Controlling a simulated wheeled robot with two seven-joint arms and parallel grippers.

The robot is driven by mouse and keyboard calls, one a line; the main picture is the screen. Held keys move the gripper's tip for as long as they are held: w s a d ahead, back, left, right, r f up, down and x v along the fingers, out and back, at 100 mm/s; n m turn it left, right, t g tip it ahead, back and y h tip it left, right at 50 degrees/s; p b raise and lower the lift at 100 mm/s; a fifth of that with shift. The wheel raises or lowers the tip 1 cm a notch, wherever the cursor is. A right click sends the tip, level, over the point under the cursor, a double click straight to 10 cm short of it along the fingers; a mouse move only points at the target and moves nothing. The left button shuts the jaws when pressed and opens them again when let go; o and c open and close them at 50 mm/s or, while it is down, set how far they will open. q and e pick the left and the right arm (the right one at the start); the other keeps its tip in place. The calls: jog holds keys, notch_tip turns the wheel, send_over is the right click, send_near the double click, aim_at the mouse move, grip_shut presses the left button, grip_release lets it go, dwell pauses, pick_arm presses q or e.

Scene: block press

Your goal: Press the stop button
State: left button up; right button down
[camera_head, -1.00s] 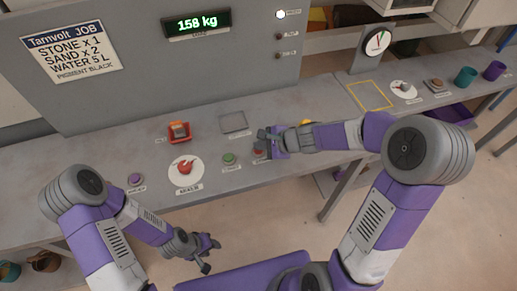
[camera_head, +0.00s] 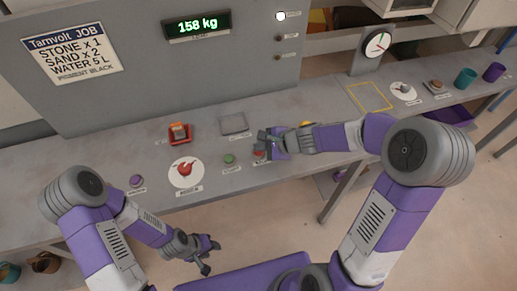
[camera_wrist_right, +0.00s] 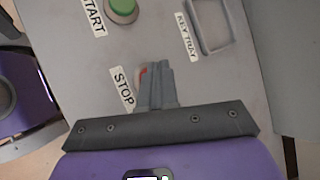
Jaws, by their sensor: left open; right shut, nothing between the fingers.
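The red stop button (camera_head: 259,154) sits on the grey bench beside the green start button (camera_head: 229,159). In the right wrist view only a sliver of the stop button (camera_wrist_right: 142,76) shows beside its STOP label (camera_wrist_right: 123,87); the fingers hide the rest. My right gripper (camera_head: 265,142) is shut and empty, with its fingertips over or at the stop button. I cannot tell whether they touch it. In the wrist view the shut fingers (camera_wrist_right: 158,85) point toward it. My left gripper (camera_head: 211,256) is open and empty in front of the bench, well away from the button.
A red lever on a white disc (camera_head: 185,172), a purple button (camera_head: 136,181) and a red holder with an orange piece (camera_head: 179,133) are to the left. The key tray (camera_head: 235,124) lies behind the buttons. A display (camera_head: 197,23) reads 158 kg.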

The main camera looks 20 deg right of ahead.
aim_at(261, 153)
jog(key=shift+r, duration=0.5)
jog(key=shift+p, duration=0.3)
notch_tip(261, 153, up, 5)
jog(key=p, duration=0.4)
jog(key=shift+r+p, duration=0.1)
jog(key=shift+p, duration=0.2)
